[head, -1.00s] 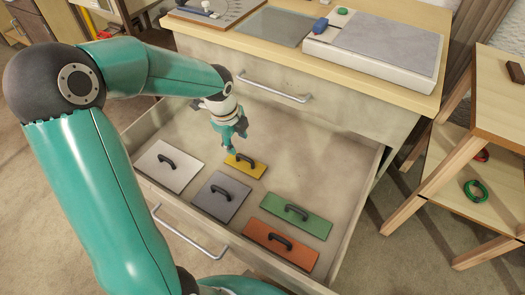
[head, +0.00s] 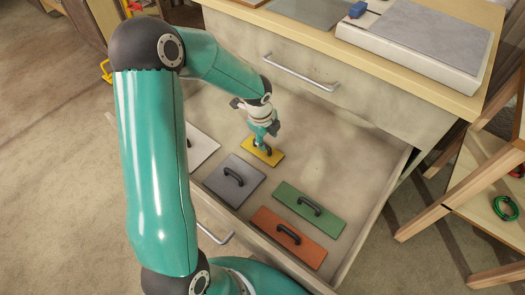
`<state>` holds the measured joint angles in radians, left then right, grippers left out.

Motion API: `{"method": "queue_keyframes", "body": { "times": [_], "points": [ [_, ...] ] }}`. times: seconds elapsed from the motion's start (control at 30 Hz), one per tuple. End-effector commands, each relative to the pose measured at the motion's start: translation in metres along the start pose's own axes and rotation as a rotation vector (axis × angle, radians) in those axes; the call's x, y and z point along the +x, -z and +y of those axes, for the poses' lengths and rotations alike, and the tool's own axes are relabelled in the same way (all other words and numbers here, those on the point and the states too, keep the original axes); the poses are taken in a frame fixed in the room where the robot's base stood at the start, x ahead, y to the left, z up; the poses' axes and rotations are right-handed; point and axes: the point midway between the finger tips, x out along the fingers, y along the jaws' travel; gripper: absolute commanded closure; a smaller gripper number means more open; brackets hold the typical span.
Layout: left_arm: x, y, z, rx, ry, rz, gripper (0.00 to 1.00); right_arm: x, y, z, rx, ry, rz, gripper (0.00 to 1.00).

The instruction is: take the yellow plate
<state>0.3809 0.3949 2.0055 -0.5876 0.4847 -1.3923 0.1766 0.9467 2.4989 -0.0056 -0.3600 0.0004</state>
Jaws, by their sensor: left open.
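The yellow plate (head: 274,157) lies flat on the floor of the open drawer, toward its back left. A dark handle stands on top of it. My left gripper (head: 262,148) points down right over the plate, with its fingertips at the handle. The gripper is open. The fingers hide most of the handle, and I cannot tell whether they touch it. My right gripper is not in view.
In the drawer, a white plate (head: 199,149), a grey plate (head: 228,190), a green plate (head: 318,219) and an orange plate (head: 275,232) lie nearby, with dark handles. The closed upper drawer front (head: 345,110) stands behind. The drawer's right back is clear.

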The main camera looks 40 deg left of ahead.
Motion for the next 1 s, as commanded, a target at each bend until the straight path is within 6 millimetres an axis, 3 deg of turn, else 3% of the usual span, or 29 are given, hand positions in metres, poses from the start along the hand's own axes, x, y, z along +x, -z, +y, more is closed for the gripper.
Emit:
{"method": "queue_keyframes", "body": {
  "times": [0.17,0.5,0.77,1.0],
  "points": [
    [0.009,-0.001,0.001,0.000,0.000,0.000,0.53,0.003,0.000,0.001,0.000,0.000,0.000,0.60],
    [0.053,-0.004,0.008,0.000,-0.001,0.001,0.53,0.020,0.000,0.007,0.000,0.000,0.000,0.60],
    [0.055,-0.004,0.007,0.000,0.002,0.001,0.53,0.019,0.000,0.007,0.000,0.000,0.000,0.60],
    [0.055,-0.004,0.007,0.001,0.001,0.001,0.89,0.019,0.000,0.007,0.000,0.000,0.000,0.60]
  ]
}}
